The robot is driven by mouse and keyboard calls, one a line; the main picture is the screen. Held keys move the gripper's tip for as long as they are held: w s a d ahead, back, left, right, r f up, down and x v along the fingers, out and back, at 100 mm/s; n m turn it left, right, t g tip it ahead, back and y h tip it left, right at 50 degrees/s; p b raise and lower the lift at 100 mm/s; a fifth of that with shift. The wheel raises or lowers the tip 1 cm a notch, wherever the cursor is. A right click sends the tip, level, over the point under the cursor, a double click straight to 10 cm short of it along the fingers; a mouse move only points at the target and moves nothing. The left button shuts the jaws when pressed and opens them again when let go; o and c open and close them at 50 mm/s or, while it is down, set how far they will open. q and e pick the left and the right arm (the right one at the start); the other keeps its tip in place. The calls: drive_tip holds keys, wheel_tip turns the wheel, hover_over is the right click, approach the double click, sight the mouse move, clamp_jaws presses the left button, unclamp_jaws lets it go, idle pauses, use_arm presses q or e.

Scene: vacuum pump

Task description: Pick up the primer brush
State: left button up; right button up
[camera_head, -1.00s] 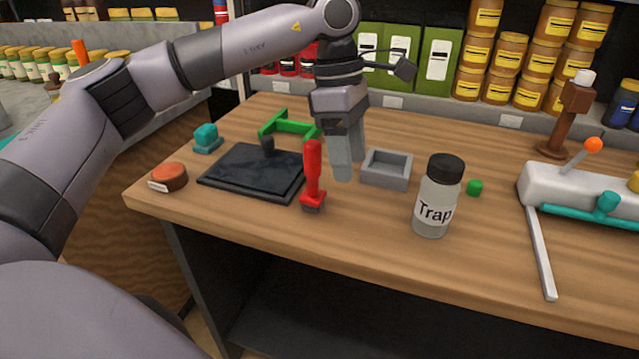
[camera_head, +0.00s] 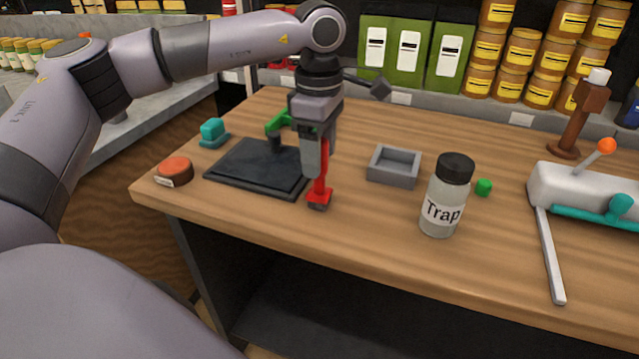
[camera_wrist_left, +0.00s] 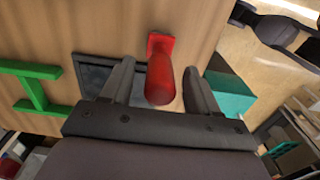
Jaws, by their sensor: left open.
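The primer brush, a red upright handle with a wider red foot (camera_head: 319,194) and a dark bottom, stands on the wooden bench beside the right edge of a black plate. My left gripper (camera_head: 316,164) points down at it, and its near finger hides part of the handle. In the left wrist view the brush (camera_wrist_left: 160,78) stands between the two open fingers (camera_wrist_left: 162,82), with a gap on each side. I cannot tell whether either finger touches it. My right gripper is not in view.
The black plate (camera_head: 245,168) lies left of the brush, with a green frame (camera_head: 280,123) behind. A grey tray (camera_head: 394,166) and the Trap bottle (camera_head: 446,195) stand to the right. A red-topped puck (camera_head: 174,171) and teal block (camera_head: 213,132) are at left.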

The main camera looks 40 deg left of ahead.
use_arm(q)
clamp_jaws()
drive_tip(key=shift+r, duration=0.15)
wheel_tip(320, 180, up, 20)
drive_tip(key=p, duration=0.3)
